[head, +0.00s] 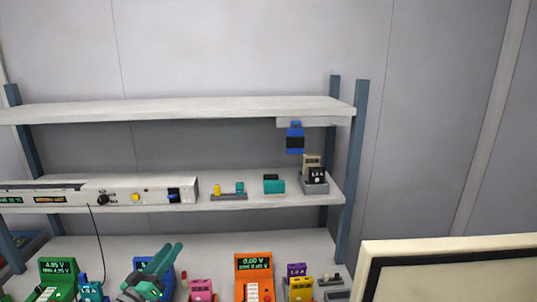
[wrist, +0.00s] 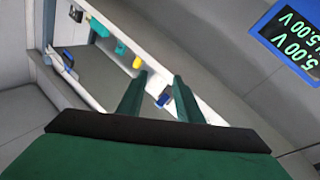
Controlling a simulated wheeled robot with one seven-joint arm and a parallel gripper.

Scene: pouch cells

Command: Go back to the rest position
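My gripper (head: 171,250) shows low in the head view, its teal fingers raised above the bench just in front of a blue meter (head: 144,267), which it partly hides. In the wrist view the two green fingers of my gripper (wrist: 160,76) stand apart with nothing held between them. A small blue part (wrist: 163,100) shows in the gap, but it sits on the shelf behind. A blue display (wrist: 290,38) reading 5.00 V is at the upper right of the wrist view.
Green (head: 58,279) and orange (head: 253,277) meters, with pink (head: 201,290) and yellow (head: 300,288) blocks, line the bench. The middle shelf (head: 240,203) carries a long white instrument (head: 125,191) and small parts. A cream panel (head: 455,245) stands at the right. The upper shelf (head: 180,108) is mostly bare.

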